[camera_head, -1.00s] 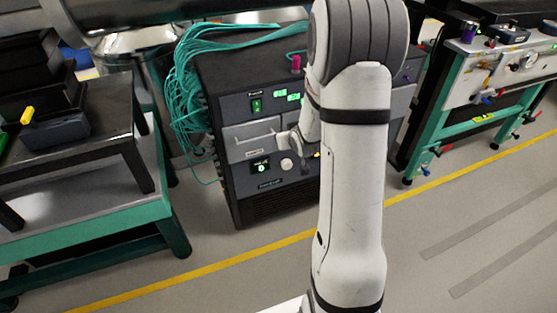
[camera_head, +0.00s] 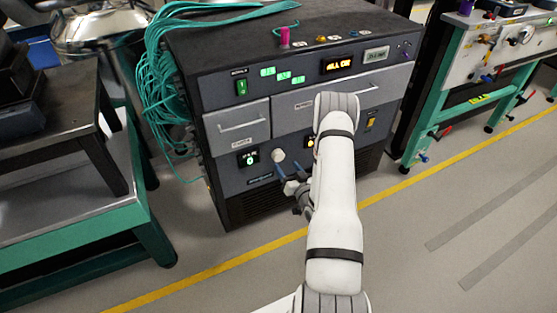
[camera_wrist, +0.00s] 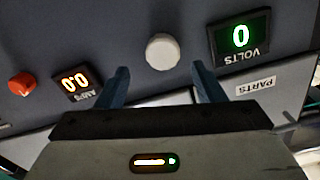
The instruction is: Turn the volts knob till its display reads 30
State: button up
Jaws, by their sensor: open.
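The volts display (camera_head: 249,158) shows a green 0 on the lower left of the dark cabinet front. It also shows, upside down, in the wrist view (camera_wrist: 240,37). A pale round knob (camera_head: 278,155) sits just right of the display; in the wrist view the knob (camera_wrist: 162,51) lies just beyond and between my fingertips. My gripper (camera_head: 288,171) is open and empty, its two blue fingers pointing at the panel close below the knob. In the wrist view my gripper (camera_wrist: 160,68) has one finger on each side of the knob's line. Contact cannot be told.
An amps display (camera_wrist: 76,83) reading 0.0 and a red knob (camera_wrist: 22,84) are on the same panel. A parts drawer (camera_head: 237,124) is above the volts display. Teal cables (camera_head: 160,80) hang at the cabinet's left. A bench (camera_head: 80,225) stands left; open floor lies in front.

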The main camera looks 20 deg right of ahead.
aim_at(280, 158)
jog(key=w, duration=0.6)
jog(key=shift+w+a+b, duration=0.1)
jog(key=shift+a+b, duration=0.15)
jog(key=shift+b, duration=0.15)
jog(key=shift+c, duration=0.2)
jog(key=c, duration=0.9)
jog(key=shift+d, duration=0.15)
